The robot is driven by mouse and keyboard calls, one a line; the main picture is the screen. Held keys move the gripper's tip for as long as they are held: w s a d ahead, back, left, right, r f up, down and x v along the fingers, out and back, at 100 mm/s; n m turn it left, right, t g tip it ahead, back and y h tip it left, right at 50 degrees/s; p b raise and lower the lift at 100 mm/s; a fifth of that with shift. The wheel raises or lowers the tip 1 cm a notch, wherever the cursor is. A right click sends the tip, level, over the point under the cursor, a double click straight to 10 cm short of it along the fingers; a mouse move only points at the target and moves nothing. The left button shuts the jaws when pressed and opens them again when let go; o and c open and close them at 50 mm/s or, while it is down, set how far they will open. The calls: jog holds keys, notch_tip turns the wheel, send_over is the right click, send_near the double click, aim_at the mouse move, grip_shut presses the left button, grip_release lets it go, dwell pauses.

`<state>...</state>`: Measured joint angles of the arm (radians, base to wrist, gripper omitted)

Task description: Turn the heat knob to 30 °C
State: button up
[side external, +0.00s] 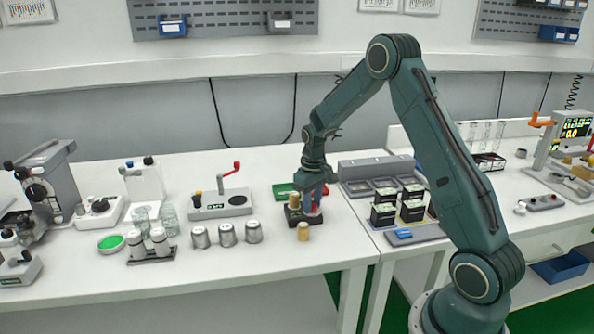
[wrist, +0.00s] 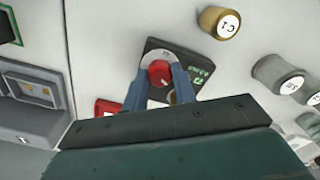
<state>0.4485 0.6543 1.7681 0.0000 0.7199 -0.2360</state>
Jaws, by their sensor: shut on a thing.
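The heat knob (wrist: 159,72) is red and sits on a dark control unit (wrist: 187,62) with a pale dial ring and small green marks. My gripper (wrist: 160,78) points down at it, with one blue finger on each side of the knob, shut on it. In the side external view my gripper (side external: 313,200) is over the dark unit (side external: 296,217) on the bench and hides most of the knob. The dial numbers and the knob's setting are too small to read.
A gold-topped cylinder marked C1 (wrist: 219,22) stands close to the unit. Metal cups (side external: 228,235) stand to the left, and a device with a red-handled crank (side external: 222,204) is behind them. Black boxes (side external: 383,214) stand to the right. The front bench edge is mostly clear.

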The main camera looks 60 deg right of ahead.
jog(key=shift+r, duration=0.1)
jog(key=o, duration=0.7)
notch_tip(320, 180, up, 14)
jog(key=shift+f, duration=0.1)
dwell(0.6)
